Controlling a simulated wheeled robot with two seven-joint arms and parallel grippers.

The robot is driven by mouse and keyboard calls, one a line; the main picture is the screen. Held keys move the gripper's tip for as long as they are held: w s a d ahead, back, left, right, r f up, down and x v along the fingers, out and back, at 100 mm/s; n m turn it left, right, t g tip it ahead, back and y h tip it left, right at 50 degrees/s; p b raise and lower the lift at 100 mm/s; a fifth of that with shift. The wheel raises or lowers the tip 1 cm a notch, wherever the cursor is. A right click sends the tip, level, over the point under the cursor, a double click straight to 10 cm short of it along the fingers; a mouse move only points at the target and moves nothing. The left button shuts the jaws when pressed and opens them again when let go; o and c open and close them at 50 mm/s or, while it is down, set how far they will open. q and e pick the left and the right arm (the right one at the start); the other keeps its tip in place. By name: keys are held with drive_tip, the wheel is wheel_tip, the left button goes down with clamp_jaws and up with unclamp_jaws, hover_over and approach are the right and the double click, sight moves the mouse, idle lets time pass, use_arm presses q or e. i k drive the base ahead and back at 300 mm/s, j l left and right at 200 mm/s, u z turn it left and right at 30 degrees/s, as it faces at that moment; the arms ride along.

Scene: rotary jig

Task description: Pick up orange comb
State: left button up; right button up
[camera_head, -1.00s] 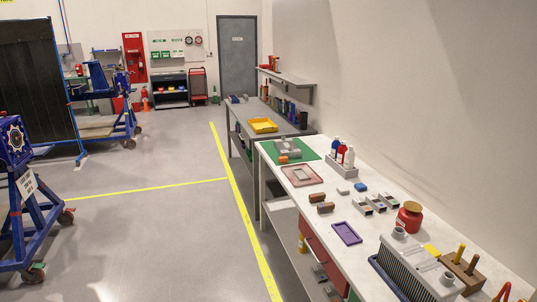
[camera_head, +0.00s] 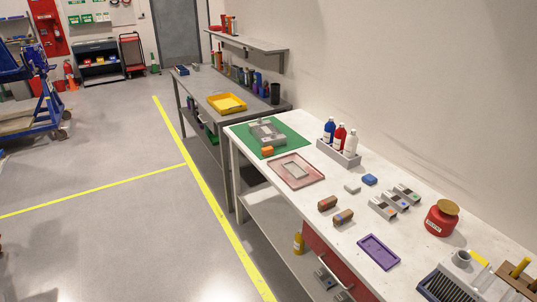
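A small orange piece (camera_head: 267,151) lies on the green mat (camera_head: 293,148) at the far end of the white workbench, at the front of a grey device (camera_head: 268,131). It is the only orange item on the bench, but it is too small to tell whether it has comb teeth. Neither of my grippers shows in the head view.
The white bench (camera_head: 328,256) also holds a pink tray (camera_head: 291,180), a bottle rack (camera_head: 337,153), two brown blocks, a purple tray (camera_head: 378,252) and a red jar (camera_head: 441,219). A grey table with a yellow tray (camera_head: 227,103) stands behind. Open floor (camera_head: 100,235) lies left.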

sight(267, 151)
drive_tip(key=i+j+z, duration=0.2)
drive_tip(key=z, duration=0.2)
drive_tip(key=i+j+z, duration=0.2)
drive_tip(key=z, duration=0.2)
drive_tip(key=i+j+z, duration=0.15)
drive_tip(key=j+z, duration=0.25)
drive_tip(key=i+j+z, duration=0.1)
drive_tip(key=j+z, duration=0.15)
drive_tip(key=z, duration=0.15)
